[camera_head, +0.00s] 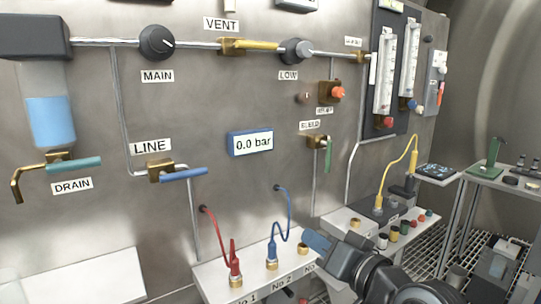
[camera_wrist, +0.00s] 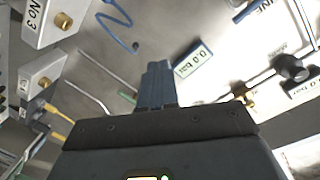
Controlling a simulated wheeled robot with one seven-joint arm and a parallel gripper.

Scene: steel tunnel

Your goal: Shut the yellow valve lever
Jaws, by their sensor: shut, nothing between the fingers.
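The yellow valve lever (camera_head: 258,45) is at the top of the steel panel under the VENT label (camera_head: 221,24). It lies level, along the pipe, and points right from its brass body (camera_head: 231,46). In the wrist view the brass body (camera_wrist: 243,93) shows at the right, with the lever mostly hidden behind my gripper. My gripper (camera_head: 314,240) has blue-grey fingers, shut and empty. It is low in front of the panel, well below and to the right of the lever, and apart from it. The fingers also show in the wrist view (camera_wrist: 157,70).
The MAIN knob (camera_head: 157,43) and LOW knob (camera_head: 296,51) flank the lever. Below are the pressure display (camera_head: 251,143), blue LINE lever (camera_head: 184,175), green BLEED lever (camera_head: 328,155) and red (camera_head: 222,245) and blue (camera_head: 283,227) hoses. A shelf (camera_head: 210,268) juts out below.

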